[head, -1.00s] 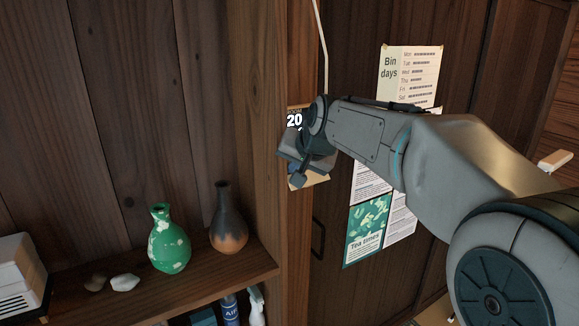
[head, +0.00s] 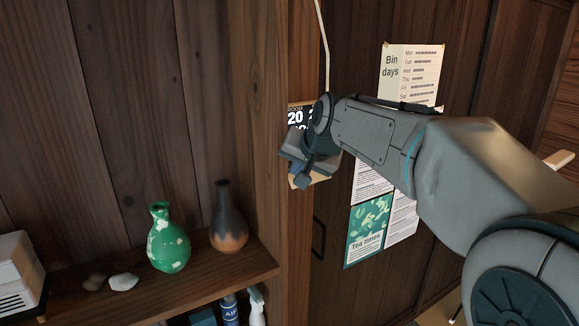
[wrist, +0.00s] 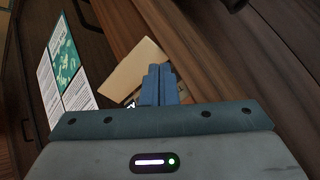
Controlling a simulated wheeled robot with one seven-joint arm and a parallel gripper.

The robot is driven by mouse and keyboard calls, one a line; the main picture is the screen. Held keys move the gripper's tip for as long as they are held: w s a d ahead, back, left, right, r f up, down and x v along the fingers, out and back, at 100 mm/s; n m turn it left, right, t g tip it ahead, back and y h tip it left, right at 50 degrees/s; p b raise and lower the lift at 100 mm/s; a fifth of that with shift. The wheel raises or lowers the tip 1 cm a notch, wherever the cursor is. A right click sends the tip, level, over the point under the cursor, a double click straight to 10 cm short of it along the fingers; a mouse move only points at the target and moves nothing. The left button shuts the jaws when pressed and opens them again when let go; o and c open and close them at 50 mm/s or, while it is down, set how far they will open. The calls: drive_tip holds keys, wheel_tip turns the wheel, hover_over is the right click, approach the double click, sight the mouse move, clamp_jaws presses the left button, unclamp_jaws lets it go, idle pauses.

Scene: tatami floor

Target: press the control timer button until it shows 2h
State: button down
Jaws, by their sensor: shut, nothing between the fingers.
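The control panel (head: 294,117) is mounted on the wooden post in the head view. Its dark display shows part of "ROOM" and a large "20", with the rest covered by my arm. My gripper (wrist: 159,79) is shut and empty, with its blue fingers together. In the wrist view the fingertips lie in front of the panel's beige casing (wrist: 130,72). I cannot tell whether they touch it. The timer button and timer reading are hidden behind my gripper and wrist.
A shelf (head: 140,290) on the left holds a green vase (head: 168,240), a dark vase (head: 228,220) and stones (head: 124,281). Posters (head: 366,228) and a bin-days sheet (head: 410,72) hang on the dark door to the right.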

drive_tip(key=s+d+b, duration=0.1)
drive_tip(key=s+d, duration=0.1)
drive_tip(key=s+b, duration=0.1)
drive_tip(key=s, duration=0.1)
drive_tip(key=shift+s+d+b, duration=0.1)
drive_tip(key=shift+d+b, duration=0.25)
drive_tip(key=shift+d, duration=0.05)
idle(3.0)
drive_tip(key=s+d+f+g+h, duration=0.1)
drive_tip(key=s+d+f, duration=0.4)
drive_tip(key=s+f, duration=0.2)
drive_tip(key=s+d+f+n+g+h, duration=0.1)
drive_tip(key=s+d+f+g, duration=0.1)
drive_tip(key=s+d+f, duration=0.3)
drive_tip(key=s+d+f+g+h, duration=0.1)
drive_tip(key=s+d+f+h, duration=0.1)
drive_tip(key=s+d+f, duration=0.3)
drive_tip(key=s+f, duration=0.4)
drive_tip(key=s, duration=0.3)
drive_tip(key=shift+s+n+g, duration=0.15)
drive_tip(key=shift+n+g, duration=0.25)
